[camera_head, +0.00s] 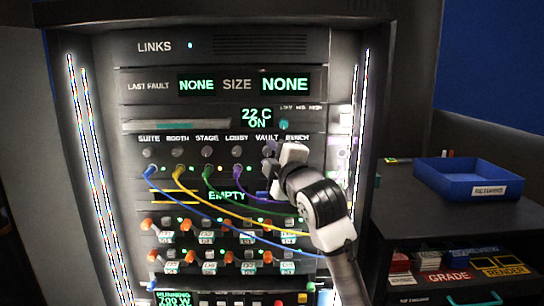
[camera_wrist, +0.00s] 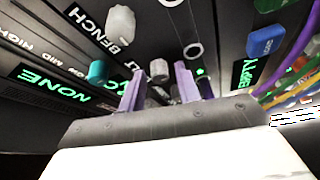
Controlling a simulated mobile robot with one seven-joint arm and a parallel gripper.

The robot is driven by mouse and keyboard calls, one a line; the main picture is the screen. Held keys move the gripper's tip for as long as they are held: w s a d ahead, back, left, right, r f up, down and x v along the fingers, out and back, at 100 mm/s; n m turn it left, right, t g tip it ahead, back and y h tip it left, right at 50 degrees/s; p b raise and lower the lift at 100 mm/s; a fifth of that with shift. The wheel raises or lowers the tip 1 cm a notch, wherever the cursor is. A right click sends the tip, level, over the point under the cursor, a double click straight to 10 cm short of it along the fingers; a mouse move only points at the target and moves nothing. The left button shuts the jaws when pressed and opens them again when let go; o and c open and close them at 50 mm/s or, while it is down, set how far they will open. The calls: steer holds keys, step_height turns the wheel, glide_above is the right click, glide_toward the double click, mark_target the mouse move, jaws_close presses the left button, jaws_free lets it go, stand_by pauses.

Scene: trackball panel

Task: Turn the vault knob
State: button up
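The vault knob (camera_wrist: 158,70) is a small grey-white round knob beside the end of its partly hidden label in the wrist view. In the head view, the VAULT label (camera_head: 267,138) shows above my gripper (camera_head: 272,157), which covers most of the knob's place. In the wrist view, my gripper (camera_wrist: 159,80) is open, with one purple finger on each side of the vault knob. The knob appears at or just past the fingertips; contact cannot be told.
The bench knob (camera_wrist: 120,25) is close to the vault knob. A teal knob (camera_wrist: 97,72) and a blue plug (camera_wrist: 266,40) are also near. Coloured cables (camera_head: 215,210) hang below the knob row. A blue tray (camera_head: 470,180) stands on the right counter.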

steer(key=shift+o, duration=0.5)
steer(key=b+v, duration=0.3)
steer(key=v, duration=1.1)
